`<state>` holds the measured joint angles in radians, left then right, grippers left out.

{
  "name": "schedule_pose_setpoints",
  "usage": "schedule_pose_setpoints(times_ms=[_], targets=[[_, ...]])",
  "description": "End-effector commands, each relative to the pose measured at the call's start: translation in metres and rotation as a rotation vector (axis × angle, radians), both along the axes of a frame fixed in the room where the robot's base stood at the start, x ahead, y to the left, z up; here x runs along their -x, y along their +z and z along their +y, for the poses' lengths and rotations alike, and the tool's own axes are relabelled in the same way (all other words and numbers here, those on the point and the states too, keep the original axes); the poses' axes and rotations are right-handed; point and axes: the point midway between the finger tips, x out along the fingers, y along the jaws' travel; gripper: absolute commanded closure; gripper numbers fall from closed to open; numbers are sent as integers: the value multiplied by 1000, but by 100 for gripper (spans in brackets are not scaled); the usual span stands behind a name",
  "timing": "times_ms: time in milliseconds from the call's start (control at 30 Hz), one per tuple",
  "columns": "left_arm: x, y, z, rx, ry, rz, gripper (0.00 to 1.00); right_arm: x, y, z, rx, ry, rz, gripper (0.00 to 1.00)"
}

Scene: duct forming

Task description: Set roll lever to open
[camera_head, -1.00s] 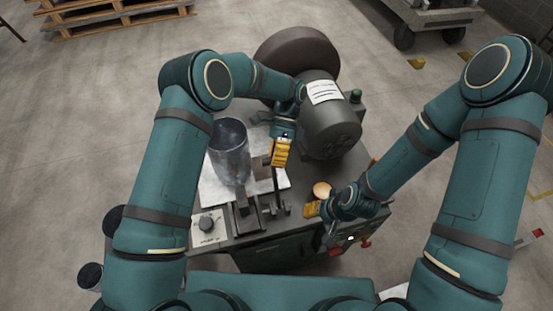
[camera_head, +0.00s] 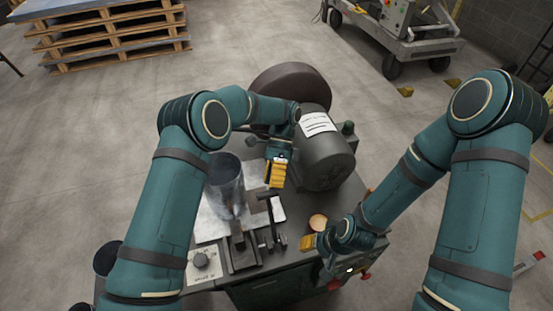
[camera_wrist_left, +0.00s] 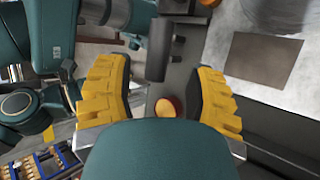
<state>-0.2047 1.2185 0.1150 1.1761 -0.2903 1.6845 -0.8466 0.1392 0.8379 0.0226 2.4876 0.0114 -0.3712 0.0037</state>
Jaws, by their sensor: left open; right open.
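The roll lever looks to be the thin dark upright lever (camera_head: 270,212) with a short crossbar on top, at the front of the machine, right of the metal cylinder. My left gripper (camera_head: 277,175) is open, just above and behind its top in the head view; I cannot tell whether they touch. In the left wrist view, my left gripper (camera_wrist_left: 160,85) has its two yellow fingers spread with no object gripped. A dark bar (camera_wrist_left: 160,45) lies beyond the fingertips, possibly the lever. My right gripper (camera_head: 308,243) is open at the machine's front right, below a round copper-coloured cap (camera_head: 318,222).
A grey metal cylinder (camera_head: 225,183) stands on a sheet on the machine. A large dark motor-like drum (camera_head: 325,160) sits at the back right. Pallets (camera_head: 108,35) and a cart (camera_head: 395,30) stand on the floor behind.

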Motion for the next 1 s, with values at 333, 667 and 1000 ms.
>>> schedule_pose_setpoints(times_ms=[333, 667, 1000], targets=[[-40, 38, -10, 1, 0, -2, 46, 0, 0, 0, 0, 0, 0, 53], [-57, 54, -12, -6, 6, 3, 46, 0, 0, 0, 0, 0, 0, 53], [-62, 62, -15, -1, 0, -2, 46, 0, 0, 0, 0, 0, 0, 53]])
